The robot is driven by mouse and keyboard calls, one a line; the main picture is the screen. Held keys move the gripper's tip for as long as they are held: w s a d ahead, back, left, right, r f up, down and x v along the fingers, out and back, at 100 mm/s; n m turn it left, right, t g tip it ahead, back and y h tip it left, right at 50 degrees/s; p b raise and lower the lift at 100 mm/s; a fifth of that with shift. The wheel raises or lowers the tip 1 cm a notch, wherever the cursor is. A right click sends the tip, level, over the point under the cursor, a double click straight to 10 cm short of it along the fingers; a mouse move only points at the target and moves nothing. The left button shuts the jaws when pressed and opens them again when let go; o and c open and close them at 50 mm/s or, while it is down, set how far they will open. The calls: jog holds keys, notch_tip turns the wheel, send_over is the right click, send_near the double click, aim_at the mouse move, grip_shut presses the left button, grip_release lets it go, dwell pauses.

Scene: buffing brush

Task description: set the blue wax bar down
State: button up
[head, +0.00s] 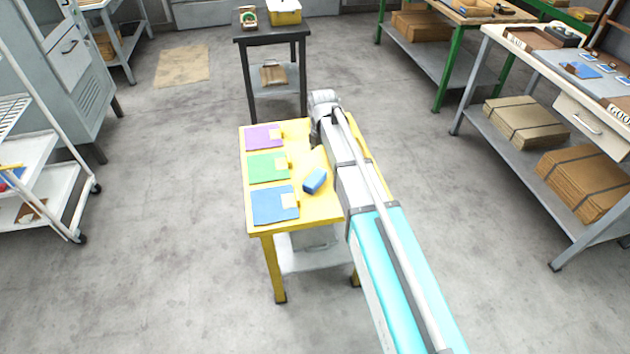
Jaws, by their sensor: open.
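The blue wax bar (315,181) rests on the yellow table (320,213), right of the blue mat (270,207). It lies at a slant and nothing holds it. My arm reaches in from the lower right, and its wrist is over the table's far side. My gripper (314,143) shows as a small dark part beneath the wrist, partly hidden by it. It is open and apart from the bar, farther back on the table.
A green mat (265,168) and a purple mat (263,138) lie behind the blue mat on the table's left side. A dark stand (270,40) is behind the table. A workbench (530,60) stands at right and a white cart (50,180) at left. Floor around the table is clear.

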aim_at(315, 177)
jog(key=shift+w+a+n, duration=0.35)
jog(key=shift+a+n, duration=0.2)
jog(key=shift+w+a+n, duration=0.3)
jog(key=shift+a+n, duration=0.2)
jog(key=shift+n, duration=0.05)
jog(key=shift+f, duration=0.1)
notch_tip(315, 177, down, 8)
jog(key=b, duration=0.8)
jog(key=shift+f+b, duration=0.2)
jog(key=shift+b, duration=0.15)
jog(key=shift+w+f+b, duration=0.15)
jog(key=shift+f+b, duration=2.4)
jog(key=shift+f, duration=0.05)
jog(key=c, duration=1.3)
